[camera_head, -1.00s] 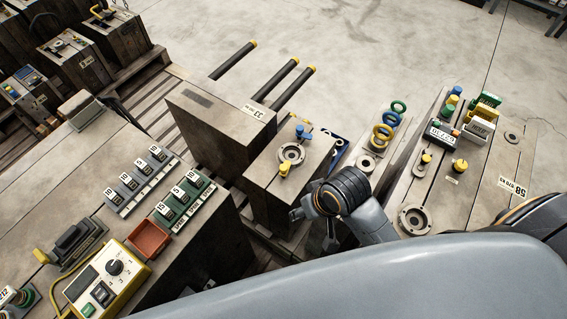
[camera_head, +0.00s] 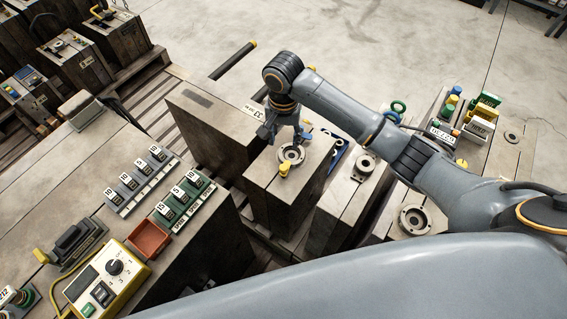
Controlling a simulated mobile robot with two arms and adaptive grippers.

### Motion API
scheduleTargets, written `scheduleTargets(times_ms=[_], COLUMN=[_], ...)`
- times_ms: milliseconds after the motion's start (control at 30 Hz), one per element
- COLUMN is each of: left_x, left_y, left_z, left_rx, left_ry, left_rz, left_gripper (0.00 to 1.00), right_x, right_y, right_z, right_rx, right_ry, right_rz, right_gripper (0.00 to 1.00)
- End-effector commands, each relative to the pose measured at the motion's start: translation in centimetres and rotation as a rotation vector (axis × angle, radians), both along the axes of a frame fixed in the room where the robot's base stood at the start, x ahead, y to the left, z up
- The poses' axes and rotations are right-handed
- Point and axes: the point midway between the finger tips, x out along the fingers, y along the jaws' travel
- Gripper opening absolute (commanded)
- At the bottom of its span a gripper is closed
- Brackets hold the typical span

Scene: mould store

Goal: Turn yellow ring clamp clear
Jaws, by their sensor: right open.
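The yellow ring clamp (camera_head: 285,170) sits at the near-left edge of a round metal ring (camera_head: 291,155) on top of a wooden mould block. A blue clamp (camera_head: 307,127) is at the far side of this ring, partly covered by my right gripper. My right gripper (camera_head: 287,136) hangs fingers down over the far-left part of the ring, open and with nothing seen between its fingers. It is apart from the yellow clamp in the picture. Its exact height above the block is hard to tell. My left gripper is out of view.
My right arm crosses above the right-hand blocks and hides most of the coloured rings; a green ring (camera_head: 398,106) still shows. A block labelled 33 (camera_head: 213,113) stands left of the ring. A blue bracket (camera_head: 337,155) lies to its right. A control box (camera_head: 107,280) is at lower left.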

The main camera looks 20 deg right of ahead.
Motion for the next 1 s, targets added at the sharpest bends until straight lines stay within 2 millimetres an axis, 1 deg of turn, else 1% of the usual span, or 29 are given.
scheduleTargets(times_ms=[167,400,600,700,800,1000], left_x=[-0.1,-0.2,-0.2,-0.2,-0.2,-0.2], left_y=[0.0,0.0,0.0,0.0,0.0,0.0], left_z=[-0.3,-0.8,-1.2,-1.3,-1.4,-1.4], left_rx=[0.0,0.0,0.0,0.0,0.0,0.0], left_ry=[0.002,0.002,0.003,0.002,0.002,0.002], left_rz=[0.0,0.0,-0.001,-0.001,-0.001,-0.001], left_gripper=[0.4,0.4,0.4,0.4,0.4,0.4], right_x=[-0.1,-0.1,-0.1,0.0,-0.1,0.0], right_y=[0.0,0.0,0.0,0.0,0.0,0.0], right_z=[-2.8,-8.1,-11.5,-12.5,-13.1,-13.3], right_rx=[-0.002,-0.002,0.0,0.0,0.0,0.001], right_ry=[0.003,0.002,-0.001,-0.001,-0.001,-0.003], right_rz=[-0.001,0.001,0.001,0.003,0.003,0.003], right_gripper=[0.48,0.48,0.48,0.48,0.48,0.48])
